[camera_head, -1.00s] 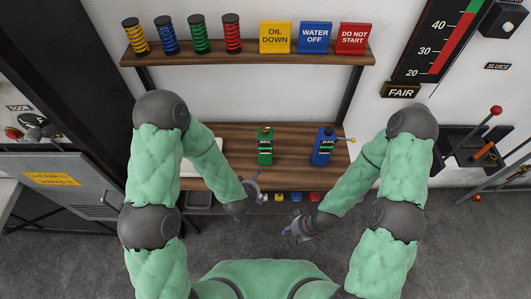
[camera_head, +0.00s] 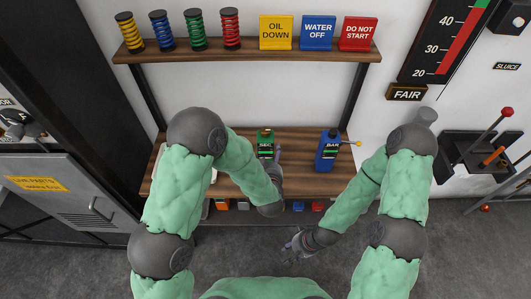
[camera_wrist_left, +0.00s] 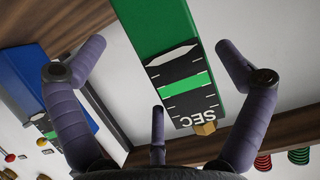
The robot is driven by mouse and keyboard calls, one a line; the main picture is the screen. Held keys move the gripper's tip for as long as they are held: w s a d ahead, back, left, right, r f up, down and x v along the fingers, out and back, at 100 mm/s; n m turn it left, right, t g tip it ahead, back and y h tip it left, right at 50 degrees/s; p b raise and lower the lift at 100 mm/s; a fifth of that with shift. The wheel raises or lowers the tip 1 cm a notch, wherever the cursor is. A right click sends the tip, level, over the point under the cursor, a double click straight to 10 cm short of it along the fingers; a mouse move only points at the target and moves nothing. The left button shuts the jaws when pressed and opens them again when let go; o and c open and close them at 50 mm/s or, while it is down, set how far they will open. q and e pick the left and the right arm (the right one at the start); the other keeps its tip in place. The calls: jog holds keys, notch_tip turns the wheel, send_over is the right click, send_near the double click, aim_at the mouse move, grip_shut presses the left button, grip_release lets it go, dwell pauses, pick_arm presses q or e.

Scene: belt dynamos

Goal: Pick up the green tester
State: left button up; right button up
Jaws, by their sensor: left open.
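The green tester (camera_head: 264,138) stands upright on the wooden bench, with a dark face plate marked SEC. My left gripper (camera_head: 279,158) is just in front of it and slightly to its right, partly hidden behind my own forearm. In the left wrist view the green tester (camera_wrist_left: 150,22) fills the upper middle, and the spread fingers of the left gripper lie on either side of it. The jaws are open and not closed on it. My right gripper (camera_head: 291,246) hangs low in front of the bench, away from the tester; its jaws are too small to read.
A blue tester (camera_head: 326,152) marked BAR stands to the right on the bench (camera_head: 300,181), with a lever at its side. It also shows in the left wrist view (camera_wrist_left: 32,80). A shelf above (camera_head: 250,57) holds coloured springs and three signs. Small coloured blocks lie below the bench.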

pick_arm(q)
jog(key=b+x, duration=0.1)
jog(key=x, duration=0.4)
jog(key=shift+a, duration=0.1)
jog(key=c, duration=1.3)
jog(key=shift+w+r, duration=0.1)
jog(key=shift+c, duration=1.4)
